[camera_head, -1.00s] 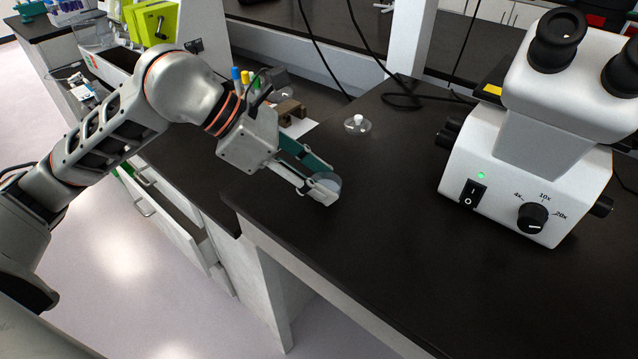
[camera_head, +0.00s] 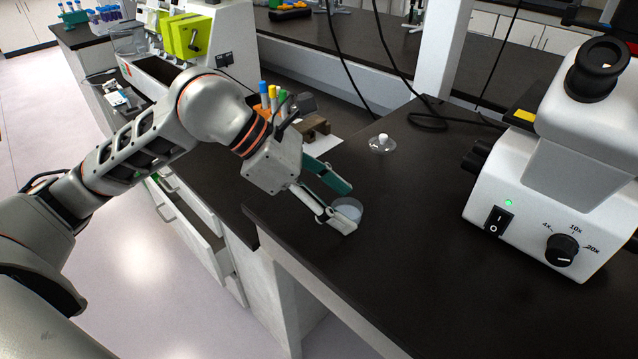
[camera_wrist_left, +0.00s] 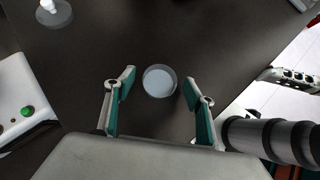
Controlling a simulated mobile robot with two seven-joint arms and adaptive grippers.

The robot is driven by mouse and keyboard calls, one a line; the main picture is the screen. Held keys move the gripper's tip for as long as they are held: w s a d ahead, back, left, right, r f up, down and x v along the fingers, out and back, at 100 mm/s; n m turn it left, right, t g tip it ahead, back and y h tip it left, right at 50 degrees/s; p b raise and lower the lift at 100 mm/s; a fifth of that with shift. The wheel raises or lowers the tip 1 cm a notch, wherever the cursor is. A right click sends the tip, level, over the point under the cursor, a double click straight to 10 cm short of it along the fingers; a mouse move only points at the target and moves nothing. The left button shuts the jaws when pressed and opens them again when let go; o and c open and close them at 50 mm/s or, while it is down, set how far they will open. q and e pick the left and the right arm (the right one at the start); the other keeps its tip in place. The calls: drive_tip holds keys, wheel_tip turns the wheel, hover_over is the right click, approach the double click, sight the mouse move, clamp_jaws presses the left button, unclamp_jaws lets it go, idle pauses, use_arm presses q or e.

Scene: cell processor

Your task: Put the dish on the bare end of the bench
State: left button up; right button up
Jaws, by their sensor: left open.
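The dish (camera_head: 349,209) is a small, clear round dish with a pale bottom, resting on the dark bench top (camera_head: 420,260) near its left end. It also shows in the left wrist view (camera_wrist_left: 159,81). My left gripper (camera_head: 346,208) is open around the dish, with one teal-padded finger on each side. In the left wrist view the fingertips (camera_wrist_left: 160,84) stand apart from the dish with gaps on both sides. My right gripper is not in view.
A white microscope (camera_head: 545,185) stands to the right. A clear round piece with a white knob (camera_head: 382,144) lies behind the dish. A brown rack (camera_head: 316,128) and colored-cap tubes (camera_head: 272,97) are behind my gripper. Bare bench top lies in front.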

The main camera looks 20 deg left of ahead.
use_arm(q)
drive_tip(key=v, duration=1.1)
drive_tip(key=shift+a+r, duration=0.2)
drive_tip(key=shift+s, duration=0.15)
